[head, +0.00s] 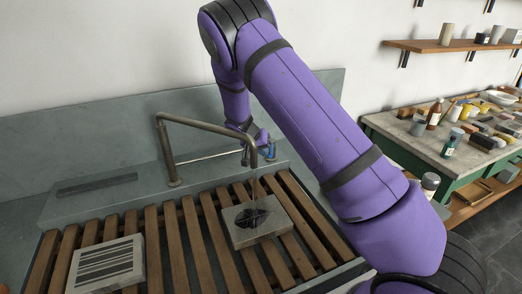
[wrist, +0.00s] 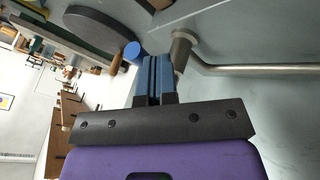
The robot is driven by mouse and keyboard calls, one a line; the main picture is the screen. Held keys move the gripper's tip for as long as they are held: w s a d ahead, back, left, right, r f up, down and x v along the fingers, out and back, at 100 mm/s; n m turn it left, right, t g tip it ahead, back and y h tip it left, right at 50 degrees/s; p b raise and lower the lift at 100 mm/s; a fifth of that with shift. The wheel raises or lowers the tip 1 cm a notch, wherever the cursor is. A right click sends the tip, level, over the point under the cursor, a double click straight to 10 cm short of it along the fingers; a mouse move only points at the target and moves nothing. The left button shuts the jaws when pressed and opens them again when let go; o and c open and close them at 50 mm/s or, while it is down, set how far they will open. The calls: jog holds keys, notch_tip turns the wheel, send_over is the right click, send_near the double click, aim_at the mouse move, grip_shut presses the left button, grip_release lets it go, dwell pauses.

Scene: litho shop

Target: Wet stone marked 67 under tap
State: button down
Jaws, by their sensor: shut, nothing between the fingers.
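A pale grey stone (head: 279,222) with a dark mark on its face lies on the slats under the tap (head: 205,126). A faint thin streak runs from the spout to it, looking like water. A second pale stone (head: 130,262) with dark stripes lies at the lower left. I cannot read a number on either. My gripper (head: 245,154) is behind the spout, near the back of the sink, partly hidden by the pipe. In the wrist view its blue fingers (wrist: 154,80) are together with nothing between them, close to the tap's grey base fitting (wrist: 182,43).
Wooden slats (head: 189,240) cover the sink, with bare slats between the stones. A grey backsplash (head: 100,140) stands behind. A bench (head: 400,139) with bottles, pots and blocks is at the right, below a wall shelf (head: 430,47). A blue round-ended object (wrist: 132,52) shows beside my fingers.

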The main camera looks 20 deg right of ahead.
dwell(0.3)
jog(key=shift+s+d+n+t+y, duration=0.15)
jog(key=shift+s+d+n+t, duration=0.3)
jog(key=shift+d+n, duration=0.25)
jog(key=shift+s+d+n+t+y, duration=0.1)
jog(key=shift+s+d+n+t, duration=0.3)
jog(key=shift+d+n, duration=0.35)
jog(key=shift+s+d+n+t+y, duration=0.15)
jog(key=shift+s+d+n+t, duration=0.25)
jog(key=shift+d+n, duration=0.3)
jog(key=shift+d, duration=0.1)
